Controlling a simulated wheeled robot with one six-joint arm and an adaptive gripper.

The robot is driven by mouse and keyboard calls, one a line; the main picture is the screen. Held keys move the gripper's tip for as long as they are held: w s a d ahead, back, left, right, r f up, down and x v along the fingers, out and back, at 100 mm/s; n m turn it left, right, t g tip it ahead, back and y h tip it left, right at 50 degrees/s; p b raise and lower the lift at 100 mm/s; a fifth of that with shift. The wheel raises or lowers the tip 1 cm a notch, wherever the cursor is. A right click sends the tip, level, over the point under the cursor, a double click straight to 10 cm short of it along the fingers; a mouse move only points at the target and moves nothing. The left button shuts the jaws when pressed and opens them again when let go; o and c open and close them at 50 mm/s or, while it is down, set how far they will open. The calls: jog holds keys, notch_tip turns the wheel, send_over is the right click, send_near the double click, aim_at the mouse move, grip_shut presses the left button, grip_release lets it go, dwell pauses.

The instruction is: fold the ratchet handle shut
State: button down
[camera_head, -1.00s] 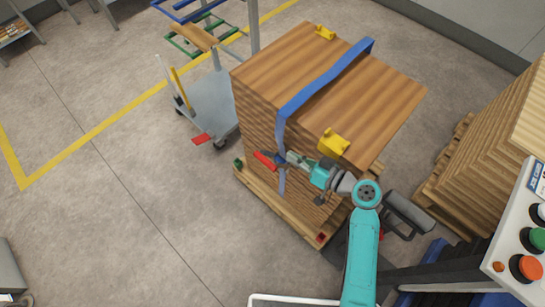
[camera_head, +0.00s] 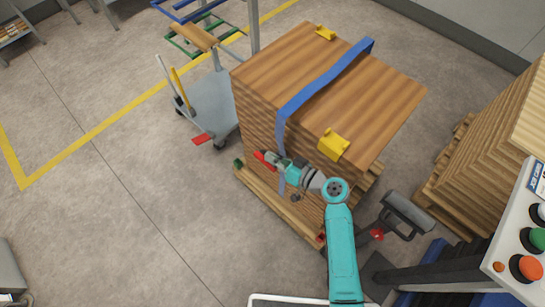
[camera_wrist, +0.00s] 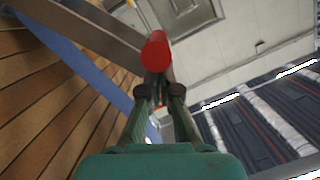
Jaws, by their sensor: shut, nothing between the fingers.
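The ratchet's red handle (camera_head: 260,156) sticks out to the left from the front face of the board stack, at the blue strap. In the wrist view the red grip (camera_wrist: 156,50) is right at the fingertips, with a grey metal bar running up and left behind it. My gripper (camera_head: 271,158) is shut with nothing held, close beside the handle and covering much of the ratchet body. In the wrist view my gripper (camera_wrist: 158,84) has its fingers together just below the red grip. Whether they touch it, I cannot tell.
The blue strap (camera_head: 325,78) runs over the board stack (camera_head: 375,90), with yellow corner protectors (camera_head: 334,144) on top. The stack stands on a wooden pallet (camera_head: 277,213). A grey cart (camera_head: 210,103) stands behind left.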

jog(key=shift+s+a, duration=0.1)
jog(key=shift+s+a+f+n, duration=0.2)
jog(key=shift+s+f+n, duration=0.1)
jog(key=shift+s, duration=0.05)
jog(key=s+a+f+n+t+h, duration=0.1)
jog(key=s+a+f+n, duration=0.3)
jog(key=f, duration=0.5)
jog(key=shift+s+a+f, duration=0.2)
jog(key=shift+s, duration=0.7)
